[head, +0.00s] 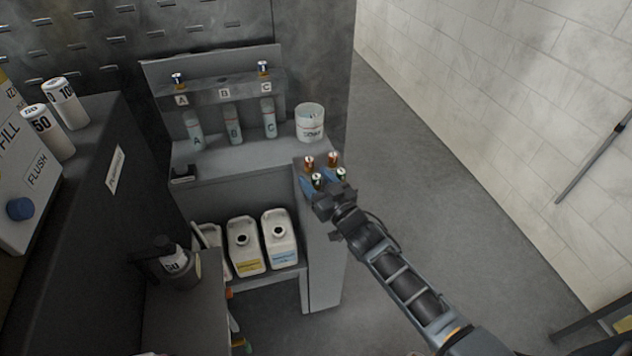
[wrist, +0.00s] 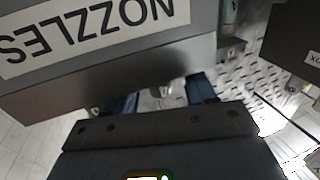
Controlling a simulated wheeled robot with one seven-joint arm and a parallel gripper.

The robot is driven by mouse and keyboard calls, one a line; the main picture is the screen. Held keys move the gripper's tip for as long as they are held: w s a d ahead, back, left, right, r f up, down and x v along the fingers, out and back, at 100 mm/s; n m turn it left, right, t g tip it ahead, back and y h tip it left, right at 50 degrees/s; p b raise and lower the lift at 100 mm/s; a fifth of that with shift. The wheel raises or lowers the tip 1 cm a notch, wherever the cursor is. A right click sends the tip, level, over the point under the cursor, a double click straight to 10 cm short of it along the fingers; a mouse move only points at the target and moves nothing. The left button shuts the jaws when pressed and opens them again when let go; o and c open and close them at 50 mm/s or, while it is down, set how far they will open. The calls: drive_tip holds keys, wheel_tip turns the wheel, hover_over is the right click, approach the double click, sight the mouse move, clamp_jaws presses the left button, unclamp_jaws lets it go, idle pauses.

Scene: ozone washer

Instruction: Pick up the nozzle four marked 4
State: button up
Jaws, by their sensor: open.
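Several small nozzles with orange or dark bodies and pale tops stand in a cluster at the right end of the grey bench. Two are at the back, a left one (head: 308,163) and a right one (head: 333,160). Two are nearer my gripper, a left one (head: 317,181) and a right one (head: 341,174). Their numbers are too small to read, so I cannot tell which is marked 4. My gripper (wrist: 162,92) is open, its blue fingers apart, right by the front nozzles. A small pale metallic piece shows between the fingers in the wrist view.
A box face labelled NOZZLES (wrist: 95,45) is close to my fingers in the wrist view. A white cup (head: 309,123) stands behind the nozzles. Bottles A (head: 194,131), B (head: 234,126) and C (head: 268,119) stand left. White jugs (head: 245,247) sit below. Floor right of the bench is clear.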

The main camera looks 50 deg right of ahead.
drive_tip(key=shift+w+d, duration=0.1)
drive_tip(key=shift+w, duration=0.05)
drive_tip(key=shift+c, duration=0.5)
drive_tip(key=c, duration=0.9)
clamp_jaws()
drive_tip(key=shift+r, duration=0.1)
